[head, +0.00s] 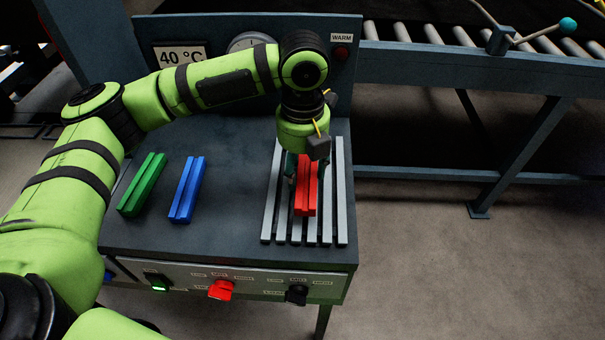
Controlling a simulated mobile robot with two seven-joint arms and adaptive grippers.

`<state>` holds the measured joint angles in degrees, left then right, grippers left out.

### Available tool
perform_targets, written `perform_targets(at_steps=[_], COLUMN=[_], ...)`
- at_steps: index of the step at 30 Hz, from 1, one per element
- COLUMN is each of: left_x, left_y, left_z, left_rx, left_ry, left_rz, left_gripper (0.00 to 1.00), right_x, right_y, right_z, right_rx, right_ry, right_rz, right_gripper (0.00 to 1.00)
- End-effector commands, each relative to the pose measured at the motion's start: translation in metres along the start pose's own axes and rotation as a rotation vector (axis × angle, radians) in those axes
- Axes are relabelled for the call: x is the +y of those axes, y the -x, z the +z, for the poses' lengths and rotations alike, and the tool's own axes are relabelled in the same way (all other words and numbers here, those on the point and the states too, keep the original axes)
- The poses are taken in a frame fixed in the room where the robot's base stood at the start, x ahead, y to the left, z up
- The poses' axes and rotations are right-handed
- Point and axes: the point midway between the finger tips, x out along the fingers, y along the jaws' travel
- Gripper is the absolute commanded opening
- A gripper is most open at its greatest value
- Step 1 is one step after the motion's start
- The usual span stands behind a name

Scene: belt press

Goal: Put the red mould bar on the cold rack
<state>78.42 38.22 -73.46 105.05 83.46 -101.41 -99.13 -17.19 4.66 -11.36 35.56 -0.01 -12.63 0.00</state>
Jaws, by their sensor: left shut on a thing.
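The red mould bar (307,188) is over the slatted grey cold rack (269,222) at the right of the press table. From this view I cannot tell whether it rests on the slats or hangs just above them. My left gripper (304,168) points down at the bar and is shut on it near its far end. The wrist hides the far end of the bar. My right gripper is not in view.
A green bar (142,184) and a blue bar (187,189) lie on the table (225,215) to the left. A gauge panel reading 40 °C (180,56) stands behind. A front panel has a red knob (221,289) and a black knob (297,294). A roller conveyor (450,65) runs at the back right.

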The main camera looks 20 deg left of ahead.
Motion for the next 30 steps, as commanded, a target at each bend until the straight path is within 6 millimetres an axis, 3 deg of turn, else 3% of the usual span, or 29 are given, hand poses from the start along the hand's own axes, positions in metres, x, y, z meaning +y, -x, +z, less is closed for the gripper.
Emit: perform_targets(at_steps=[7,19,20,21,30], left_x=[0.000,0.000,0.000,0.000,0.000], left_y=[-0.029,-0.034,-0.035,-0.035,-0.034], left_z=[-0.001,-0.001,-0.001,-0.001,-0.001], left_rx=[0.000,0.000,0.000,0.000,0.000], left_ry=[-0.001,0.000,0.000,0.000,0.000], left_rz=[0.000,0.000,0.001,0.001,0.001], left_gripper=[0.02,0.02,0.65,0.77,0.77], right_x=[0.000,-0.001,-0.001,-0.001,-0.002], right_y=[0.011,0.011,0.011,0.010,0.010], right_z=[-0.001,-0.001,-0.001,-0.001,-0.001], right_rx=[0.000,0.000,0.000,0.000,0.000], right_ry=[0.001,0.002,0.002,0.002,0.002], right_rz=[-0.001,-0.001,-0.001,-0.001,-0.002], right_gripper=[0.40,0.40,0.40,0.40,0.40])
